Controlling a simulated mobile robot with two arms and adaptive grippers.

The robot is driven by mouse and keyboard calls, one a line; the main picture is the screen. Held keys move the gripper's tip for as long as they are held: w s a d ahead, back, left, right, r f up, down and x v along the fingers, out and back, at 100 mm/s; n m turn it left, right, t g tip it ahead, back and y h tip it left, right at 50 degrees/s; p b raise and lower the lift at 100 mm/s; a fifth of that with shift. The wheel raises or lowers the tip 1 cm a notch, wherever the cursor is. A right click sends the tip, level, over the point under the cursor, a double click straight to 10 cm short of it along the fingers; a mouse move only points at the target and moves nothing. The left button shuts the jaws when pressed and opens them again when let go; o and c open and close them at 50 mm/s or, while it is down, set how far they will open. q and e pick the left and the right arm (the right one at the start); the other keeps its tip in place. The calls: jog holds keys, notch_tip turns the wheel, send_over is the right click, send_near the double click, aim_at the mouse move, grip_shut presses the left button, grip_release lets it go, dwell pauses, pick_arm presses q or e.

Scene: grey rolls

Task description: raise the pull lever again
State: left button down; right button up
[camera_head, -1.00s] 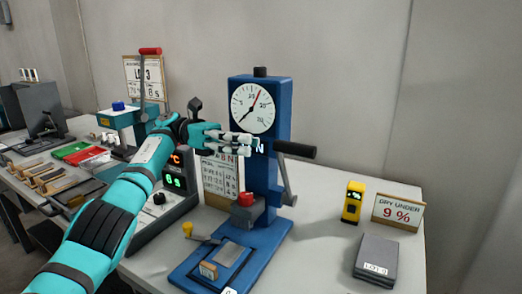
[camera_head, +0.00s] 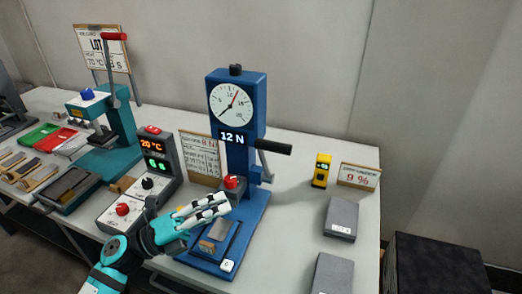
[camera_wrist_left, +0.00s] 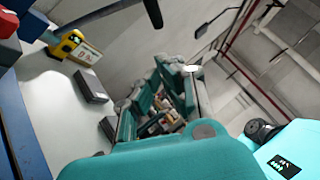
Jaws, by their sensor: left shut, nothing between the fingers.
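The blue pull tester (camera_head: 238,125) stands mid-table with a round dial and a display reading 12 N. Its lever (camera_head: 265,148), with a black handle, is on its right side. The handle sticks out to the right, just below the display level, and its arm slants down to the column. A black handle end also shows at the top of the left wrist view (camera_wrist_left: 153,12). My left gripper (camera_head: 223,204) is shut and empty, in front of the tester's lower column above its base, below and left of the lever handle and apart from it. My right gripper is out of view.
A teal press (camera_head: 118,135) with a red-tipped lever stands at left. A control box (camera_head: 157,165) showing 20 °C is beside the tester. A yellow meter (camera_head: 321,170), a 9 % sign (camera_head: 359,176) and grey blocks (camera_head: 341,219) lie right. Bare table separates them from the tester.

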pick_arm(q)
jog(key=w+a+r+p+x, duration=0.1)
jog(key=p+x, duration=0.4)
jog(key=x, duration=0.7)
jog(key=shift+w+d+r, duration=0.15)
jog(key=shift+w+r, duration=0.05)
jog(key=shift+w, duration=0.5)
jog(key=shift+r, duration=0.1)
